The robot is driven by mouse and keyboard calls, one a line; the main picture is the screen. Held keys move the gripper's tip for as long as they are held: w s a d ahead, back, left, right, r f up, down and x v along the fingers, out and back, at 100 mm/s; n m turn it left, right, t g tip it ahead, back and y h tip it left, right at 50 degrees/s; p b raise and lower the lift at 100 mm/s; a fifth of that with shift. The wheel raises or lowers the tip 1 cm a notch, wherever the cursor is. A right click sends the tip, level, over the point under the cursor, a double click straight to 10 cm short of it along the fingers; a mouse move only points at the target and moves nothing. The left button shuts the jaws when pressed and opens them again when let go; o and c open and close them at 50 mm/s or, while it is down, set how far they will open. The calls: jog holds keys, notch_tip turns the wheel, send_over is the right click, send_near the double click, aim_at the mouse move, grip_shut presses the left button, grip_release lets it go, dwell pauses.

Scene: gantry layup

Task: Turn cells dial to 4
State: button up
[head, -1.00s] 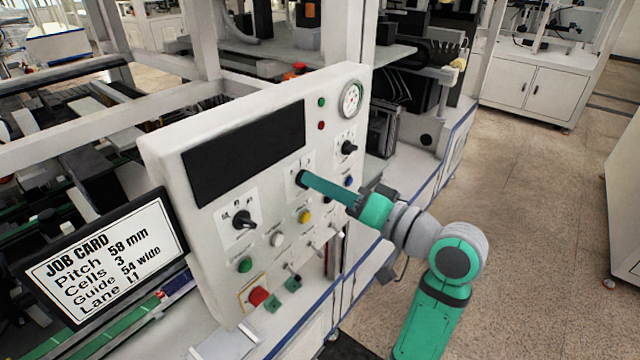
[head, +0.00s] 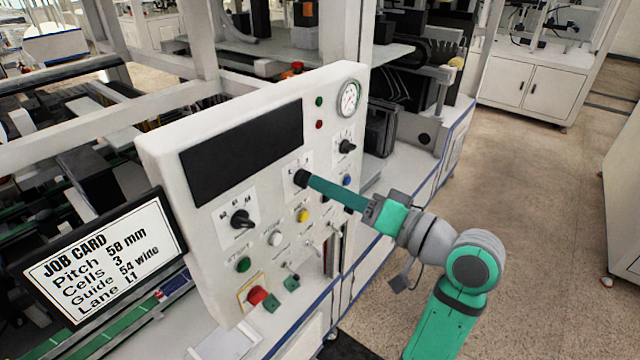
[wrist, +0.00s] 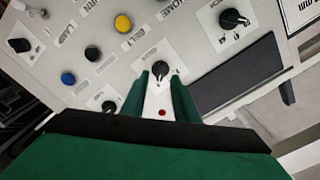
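The control panel (head: 165,165) carries three black dials: a left dial (head: 241,219), a middle dial (head: 301,178) and a right dial (head: 347,146). I cannot read their names; the middle one, at my gripper, may be the cells dial. In the wrist view the middle dial (wrist: 160,68) shows between my green fingertips, with a small white mark on its knob. My gripper (wrist: 160,80) is open, a finger on each side of the knob; contact is not clear. In the head view my gripper (head: 308,181) partly hides the middle dial and its scale.
The job card (head: 105,255) reads Pitch 58 mm, Cells 3, Guide 54 wide, Lane L1. Yellow (head: 302,215), white (head: 275,239), blue (head: 347,181) and green (head: 243,264) buttons and a red stop button (head: 257,295) sit close below the dials. Open floor lies right.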

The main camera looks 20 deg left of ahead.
jog(key=v, duration=0.8)
